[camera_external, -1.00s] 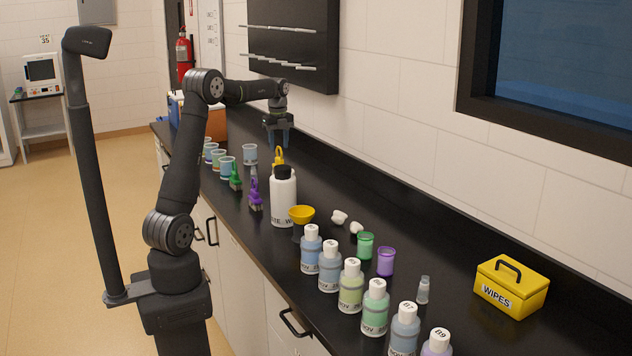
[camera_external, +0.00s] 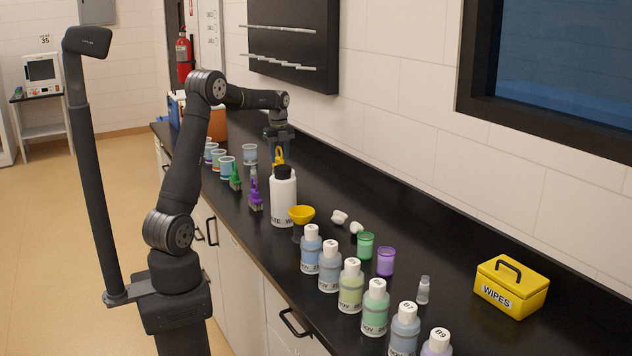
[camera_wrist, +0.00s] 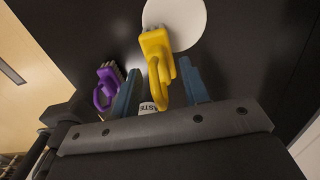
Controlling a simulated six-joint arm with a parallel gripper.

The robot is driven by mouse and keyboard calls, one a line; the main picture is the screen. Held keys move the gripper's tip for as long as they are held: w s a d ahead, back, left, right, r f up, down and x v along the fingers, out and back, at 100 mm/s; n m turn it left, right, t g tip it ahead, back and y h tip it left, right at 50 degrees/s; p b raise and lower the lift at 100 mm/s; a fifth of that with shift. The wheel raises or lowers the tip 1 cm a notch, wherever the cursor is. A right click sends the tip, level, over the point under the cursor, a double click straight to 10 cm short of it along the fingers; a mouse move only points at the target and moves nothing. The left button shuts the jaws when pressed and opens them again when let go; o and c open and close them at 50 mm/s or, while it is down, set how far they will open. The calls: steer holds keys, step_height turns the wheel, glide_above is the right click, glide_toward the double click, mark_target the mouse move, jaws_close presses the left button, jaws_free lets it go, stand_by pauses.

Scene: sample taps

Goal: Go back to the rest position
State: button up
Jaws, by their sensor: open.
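My gripper (camera_external: 280,148) hangs low over the far part of the black counter at the end of my extended arm. The brush's head end overlaps a white disc (camera_wrist: 180,20).
A black-capped white bottle (camera_external: 284,200), purple brush (camera_external: 254,190) and green brush (camera_external: 235,177) stand nearby. Several cups line the left edge. A yellow funnel (camera_external: 302,214), several labelled bottles and a yellow wipes box (camera_external: 511,288) are nearer. The wall bounds the counter's right side.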

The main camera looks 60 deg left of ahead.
steer(key=r, duration=0.1)
steer(key=d+r, duration=0.1)
steer(key=r, duration=0.1)
steer(key=shift+r, duration=0.1)
steer(key=d+r, duration=0.6)
steer(key=d, duration=0.4)
steer(key=s+a+f, duration=0.5)
steer(key=s+a, duration=0.2)
steer(key=a, duration=0.1)
steer(key=s+a+f, duration=0.4)
steer(key=s+a, duration=0.3)
steer(key=f, duration=0.8)
steer(key=shift+w+f, duration=0.3)
steer(key=shift+f, duration=0.7)
steer(key=shift+o, duration=0.5)
